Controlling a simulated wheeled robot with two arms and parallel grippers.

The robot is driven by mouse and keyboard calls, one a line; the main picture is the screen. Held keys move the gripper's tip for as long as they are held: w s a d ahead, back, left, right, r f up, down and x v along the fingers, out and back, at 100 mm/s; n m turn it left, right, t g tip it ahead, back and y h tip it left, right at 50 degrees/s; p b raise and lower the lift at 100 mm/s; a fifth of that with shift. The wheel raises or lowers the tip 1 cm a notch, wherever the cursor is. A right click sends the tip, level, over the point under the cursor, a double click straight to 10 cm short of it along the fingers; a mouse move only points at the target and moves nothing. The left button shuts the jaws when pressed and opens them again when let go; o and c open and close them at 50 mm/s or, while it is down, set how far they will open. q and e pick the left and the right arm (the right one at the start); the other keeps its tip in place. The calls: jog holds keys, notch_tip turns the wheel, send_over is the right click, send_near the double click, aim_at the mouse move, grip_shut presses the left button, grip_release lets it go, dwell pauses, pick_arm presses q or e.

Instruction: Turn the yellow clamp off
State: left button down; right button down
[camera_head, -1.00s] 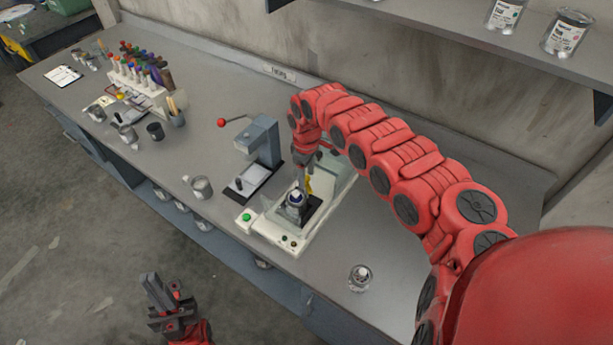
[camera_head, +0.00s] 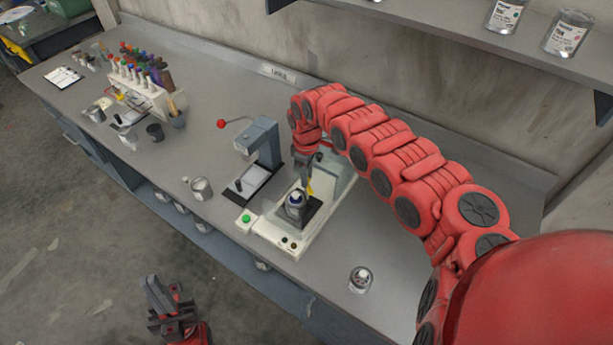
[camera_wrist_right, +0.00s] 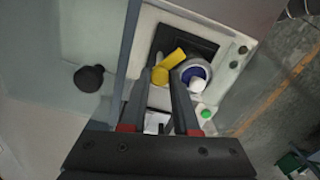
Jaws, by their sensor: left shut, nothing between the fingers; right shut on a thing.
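The yellow clamp (camera_head: 311,189) sits beside a jar (camera_head: 295,199) on the dark pad of the white machine. In the right wrist view, the clamp (camera_wrist_right: 172,60) has an angled arm and a rounded yellow end next to the jar (camera_wrist_right: 190,72). My right gripper (camera_head: 306,180) reaches down from above. Its fingertips (camera_wrist_right: 164,80) are closed on the clamp's rounded end. My left gripper (camera_head: 165,300) is shut and empty, low over the floor in front of the bench.
The white machine (camera_head: 262,228) has a green button (camera_head: 246,218) at its front left. A grey press (camera_head: 262,150) with a red-knobbed lever stands to its left. A metal cup (camera_head: 200,188) and a glass jar (camera_head: 360,279) stand on the bench. A shelf overhangs at the back right.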

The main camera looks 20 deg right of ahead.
jog(key=n+b, duration=0.3)
jog(key=n, duration=0.1)
jog(key=shift+f, duration=0.2)
jog(key=shift+r+n+b, duration=0.1)
jog(key=shift+n+b, duration=0.75)
jog(key=shift+n, duration=0.35)
jog(key=shift+r, duration=0.1)
jog(key=c, duration=0.7)
grip_release()
jog(key=shift+o, duration=0.2)
